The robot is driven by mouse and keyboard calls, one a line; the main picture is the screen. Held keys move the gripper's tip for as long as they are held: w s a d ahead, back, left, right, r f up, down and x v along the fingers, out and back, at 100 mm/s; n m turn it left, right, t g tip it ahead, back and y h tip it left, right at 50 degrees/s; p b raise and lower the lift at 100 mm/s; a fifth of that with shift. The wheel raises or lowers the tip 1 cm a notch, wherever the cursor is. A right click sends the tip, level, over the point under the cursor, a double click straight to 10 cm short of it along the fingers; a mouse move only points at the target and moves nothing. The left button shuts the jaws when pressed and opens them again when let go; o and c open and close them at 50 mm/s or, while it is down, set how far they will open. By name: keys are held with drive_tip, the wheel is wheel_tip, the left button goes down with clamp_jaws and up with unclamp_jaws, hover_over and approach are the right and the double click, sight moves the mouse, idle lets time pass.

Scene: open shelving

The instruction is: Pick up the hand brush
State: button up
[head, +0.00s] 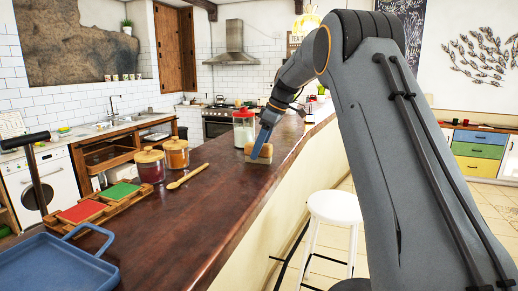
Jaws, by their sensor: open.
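A small tan, wood-coloured block, which looks like the hand brush (258,154), lies on the dark wooden counter (185,228) near its right edge. My gripper (262,148) reaches down from the right and is right over the brush. One blue finger shows in front of the brush's upper part; the other finger is hidden. The gripper is open. I cannot tell whether the finger touches the brush.
A red-lidded glass jar (243,128) stands just behind the brush. Two filled jars (150,166) (176,154) and a wooden spoon (187,176) are to the left. A blue tray (55,265) is nearer. A white stool (335,207) stands right of the counter.

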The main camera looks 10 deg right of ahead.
drive_tip(key=shift+w+a+f, duration=0.15)
drive_tip(key=shift+a+f, duration=0.05)
drive_tip(key=shift+f, duration=0.5)
drive_tip(key=c, duration=1.2)
drive_tip(key=shift+r, duration=0.2)
drive_tip(key=shift+r+b, duration=0.35)
drive_tip(key=shift+r, duration=0.1)
drive_tip(key=shift+b+v, duration=0.95)
drive_tip(key=shift+v, duration=0.25)
drive_tip(key=s+d+b, duration=0.1)
drive_tip(key=s+d, duration=0.2)
drive_tip(key=d, duration=0.2)
drive_tip(key=s+d+b, duration=0.2)
drive_tip(key=d, duration=0.3)
drive_tip(key=s+d+b, duration=0.2)
drive_tip(key=s+d, duration=0.1)
drive_tip(key=d, duration=0.1)
drive_tip(key=shift+s+d, duration=0.35)
drive_tip(key=shift+d, duration=0.05)
